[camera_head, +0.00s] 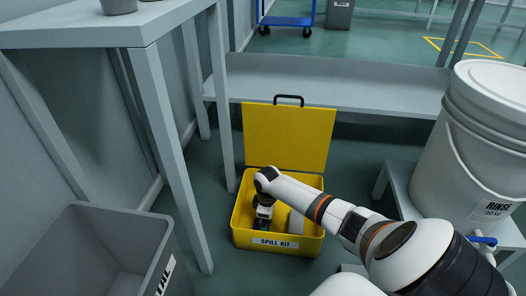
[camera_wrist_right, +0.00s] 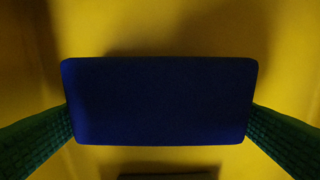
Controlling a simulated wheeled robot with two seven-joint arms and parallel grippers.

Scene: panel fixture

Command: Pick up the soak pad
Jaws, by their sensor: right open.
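The open yellow spill kit box (camera_head: 240,232) stands on the floor, its lid (camera_head: 288,137) raised at the back. My right arm reaches into it from the right, and my right gripper (camera_head: 262,226) points down inside its left part. In the right wrist view, a dark blue rectangular pad (camera_wrist_right: 158,100), which looks like the soak pad, lies against the yellow interior. The open green-padded fingers are at its left and right ends. I cannot tell whether they touch it. In the head view the pad is hidden. My left gripper is out of view.
A pale grey item (camera_head: 296,223) sits in the box's right part. A grey bin (camera_head: 95,245) and table (camera_head: 150,85) stand left. A low bench (camera_head: 340,88) runs behind the lid. A white rinse bucket (camera_head: 455,165) stands on a low stand at right.

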